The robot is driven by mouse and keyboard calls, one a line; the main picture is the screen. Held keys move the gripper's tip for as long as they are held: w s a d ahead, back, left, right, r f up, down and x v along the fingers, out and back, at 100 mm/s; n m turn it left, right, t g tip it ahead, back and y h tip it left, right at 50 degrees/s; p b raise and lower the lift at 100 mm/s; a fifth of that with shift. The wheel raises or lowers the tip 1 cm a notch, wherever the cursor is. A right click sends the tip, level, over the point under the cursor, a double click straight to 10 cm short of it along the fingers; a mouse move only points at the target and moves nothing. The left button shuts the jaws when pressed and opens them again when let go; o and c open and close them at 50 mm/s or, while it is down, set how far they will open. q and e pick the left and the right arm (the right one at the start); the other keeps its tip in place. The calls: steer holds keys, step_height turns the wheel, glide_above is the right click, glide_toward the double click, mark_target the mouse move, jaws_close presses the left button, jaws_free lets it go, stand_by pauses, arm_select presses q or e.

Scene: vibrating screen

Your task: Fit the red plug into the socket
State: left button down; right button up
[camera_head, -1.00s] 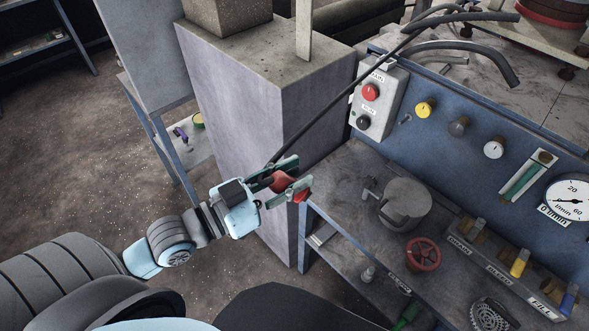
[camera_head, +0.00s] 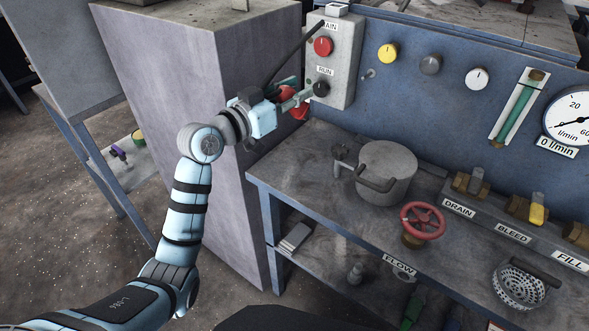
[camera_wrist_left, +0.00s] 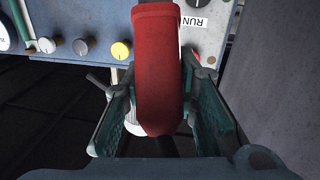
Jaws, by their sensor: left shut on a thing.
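My left gripper (camera_head: 284,96) is shut on the red plug (camera_head: 296,104), which shows large between the fingers in the left wrist view (camera_wrist_left: 160,75). A dark cable (camera_head: 291,56) runs up from the plug. The gripper and plug are beside the lower left of the grey control box (camera_head: 343,62), close to its RUN label; I cannot tell whether they touch it. The socket is not clearly visible in either view. My right gripper is not in view.
The bench (camera_head: 296,164) holds a grey lidded pot (camera_head: 386,170), a red handwheel (camera_head: 423,220) and valves labelled DRAIN, BLEED and FILL. A tall grey block (camera_head: 185,120) stands left of the bench. The blue panel carries knobs, including a yellow one (camera_head: 388,53).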

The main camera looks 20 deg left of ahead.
arm_select(q)
step_height(320, 180, down, 15)
steer(key=b, duration=0.5)
steer(key=shift+f, duration=0.15)
steer(key=shift+a+f, duration=0.1)
steer(key=shift+f, duration=0.1)
steer(key=shift+r, duration=0.1)
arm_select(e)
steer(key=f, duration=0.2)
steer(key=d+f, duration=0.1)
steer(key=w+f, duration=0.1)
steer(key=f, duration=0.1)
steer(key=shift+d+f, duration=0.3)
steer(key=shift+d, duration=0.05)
arm_select(q)
steer(key=c, duration=1.3)
jaws_free()
